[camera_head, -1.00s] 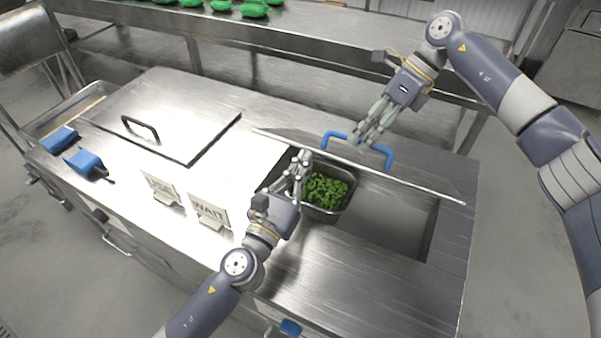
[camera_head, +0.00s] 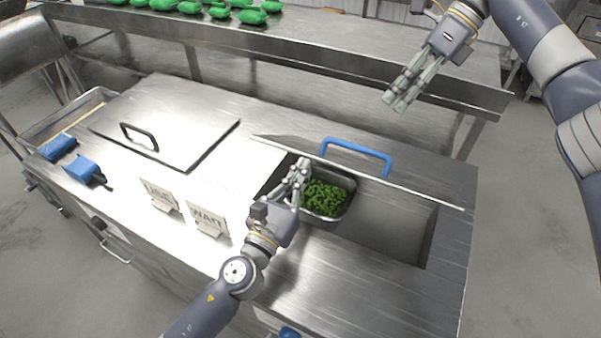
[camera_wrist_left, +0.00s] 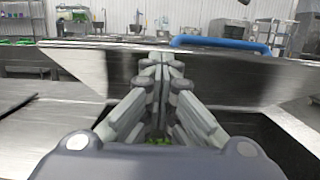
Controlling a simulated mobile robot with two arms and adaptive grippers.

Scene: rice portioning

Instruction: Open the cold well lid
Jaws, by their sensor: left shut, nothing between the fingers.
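The cold well lid (camera_head: 335,162) is a steel panel with a blue handle (camera_head: 357,150). It stands tilted up at the back of the open well. Its underside (camera_wrist_left: 225,80) faces the left wrist camera, and the handle shows over its top edge. My left gripper (camera_head: 301,165) is shut and empty, at the lid's underside near the left end of the well. In the left wrist view its fingertips (camera_wrist_left: 163,60) overlap the lid; I cannot tell whether they touch. My right gripper (camera_head: 397,102) is clear of the lid, above and behind the handle; its finger gap is unclear.
A steel pan of chopped greens (camera_head: 326,197) sits in the well, close under my left gripper. The well's right part (camera_head: 385,225) looks empty. A black-handled lid (camera_head: 165,140), two small signs and blue tools are to the left. Green items lie on the back shelf (camera_head: 300,35).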

